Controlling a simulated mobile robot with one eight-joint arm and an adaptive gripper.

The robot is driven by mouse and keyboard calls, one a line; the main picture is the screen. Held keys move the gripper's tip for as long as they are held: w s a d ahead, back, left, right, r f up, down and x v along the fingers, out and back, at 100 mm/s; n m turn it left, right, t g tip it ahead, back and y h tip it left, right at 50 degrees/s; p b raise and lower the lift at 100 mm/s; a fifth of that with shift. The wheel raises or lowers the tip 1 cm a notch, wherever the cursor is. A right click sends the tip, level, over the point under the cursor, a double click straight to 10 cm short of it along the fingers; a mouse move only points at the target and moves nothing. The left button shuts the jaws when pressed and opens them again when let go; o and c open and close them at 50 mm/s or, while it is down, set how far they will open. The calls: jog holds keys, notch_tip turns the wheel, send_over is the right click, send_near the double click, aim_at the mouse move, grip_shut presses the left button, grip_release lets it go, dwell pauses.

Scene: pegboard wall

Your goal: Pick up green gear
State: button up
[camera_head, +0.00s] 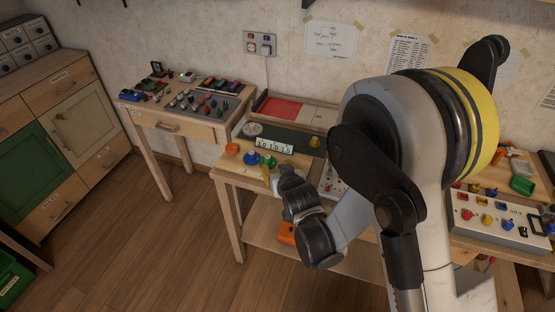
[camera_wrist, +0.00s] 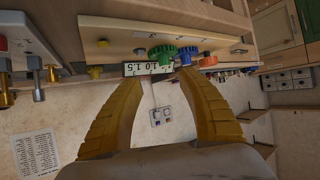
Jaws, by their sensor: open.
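The green gear (camera_head: 268,161) stands on the wooden board of the middle bench, right of the blue gear (camera_head: 250,158) and the orange gear (camera_head: 232,149). In the wrist view the green gear (camera_wrist: 162,54) shows beyond my fingertips, roughly between their lines, with the blue gear (camera_wrist: 187,54) and orange gear (camera_wrist: 208,61) beside it. My gripper (camera_wrist: 158,76) is open, its two yellow fingers apart with nothing between them. In the head view my gripper (camera_head: 276,181) is close to the green gear, on its near side; its fingers are partly hidden there.
A number display (camera_head: 275,146) stands just behind the gears. A yellow knob (camera_head: 314,142) sits further right on the bench. A side table (camera_head: 190,110) with small parts is at left. A panel of coloured switches (camera_head: 495,218) is at right.

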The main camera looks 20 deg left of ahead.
aim_at(268, 157)
jog(key=b+x, duration=0.1)
jog(key=x, duration=0.4)
jog(key=shift+a+f, duration=0.1)
jog(key=b+x, duration=0.1)
jog(key=x, duration=0.1)
jog(key=b+x, duration=0.2)
jog(key=x, duration=0.1)
jog(key=shift+w+a, duration=0.2)
jog(key=shift+a, duration=0.3)
jog(key=shift+r, duration=0.25)
jog(key=c, duration=1)
